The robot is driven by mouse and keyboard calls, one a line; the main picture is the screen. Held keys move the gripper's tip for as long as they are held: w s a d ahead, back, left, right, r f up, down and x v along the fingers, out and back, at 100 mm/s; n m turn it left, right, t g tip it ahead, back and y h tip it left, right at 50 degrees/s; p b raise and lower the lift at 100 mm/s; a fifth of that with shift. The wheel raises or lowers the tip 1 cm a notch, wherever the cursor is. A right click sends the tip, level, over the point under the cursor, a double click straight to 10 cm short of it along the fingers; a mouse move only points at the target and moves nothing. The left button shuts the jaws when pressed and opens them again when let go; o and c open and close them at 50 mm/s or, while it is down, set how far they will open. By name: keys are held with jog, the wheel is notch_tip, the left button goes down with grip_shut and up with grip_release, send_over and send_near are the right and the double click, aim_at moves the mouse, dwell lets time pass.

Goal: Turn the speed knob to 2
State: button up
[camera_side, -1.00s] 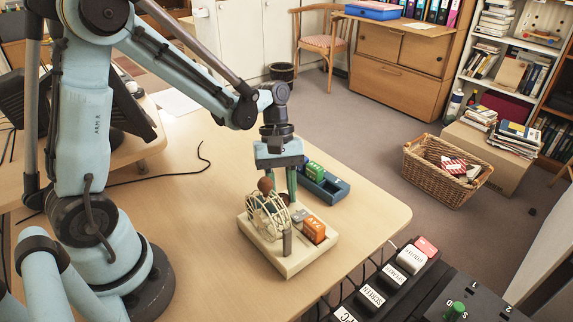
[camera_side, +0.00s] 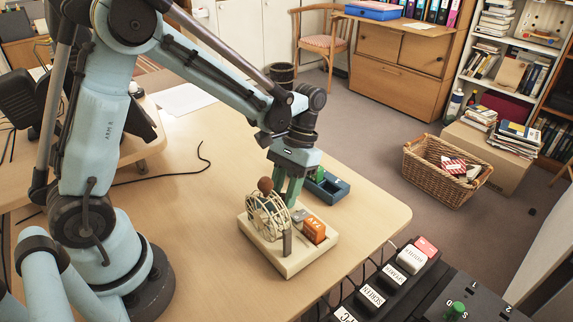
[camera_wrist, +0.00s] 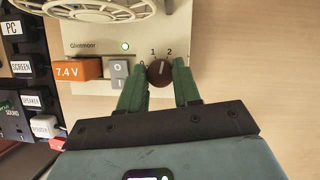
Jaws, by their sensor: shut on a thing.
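The speed knob (camera_wrist: 159,73) is a small round dark brown knob on the cream fan base (camera_wrist: 85,40). In the wrist view the numbers 1 and 2 stand just above it, with 2 on the right. A pale mark on the knob points roughly up towards the numbers; I cannot tell which it meets. My gripper (camera_wrist: 160,78) is shut on the knob, one green finger on each side. In the side view my gripper (camera_side: 291,196) reaches down behind the fan wheel (camera_side: 267,215), and the knob is hidden there.
Beside the knob are a grey rocker switch (camera_wrist: 118,73), an orange 7.4 V block (camera_wrist: 78,69) and a lit lamp (camera_wrist: 125,45). A blue tray (camera_side: 327,187) lies behind the base. A labelled black power strip (camera_side: 385,283) runs along the front right.

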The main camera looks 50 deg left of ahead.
jog(key=shift+m+y, duration=0.3)
jog(key=shift+m, duration=0.6)
jog(key=o, duration=1.1)
jog(key=shift+c, duration=0.2)
jog(key=shift+r, duration=0.1)
jog(key=v, duration=1.2)
jog(key=shift+s+d, duration=0.1)
jog(key=shift+s, duration=0.05)
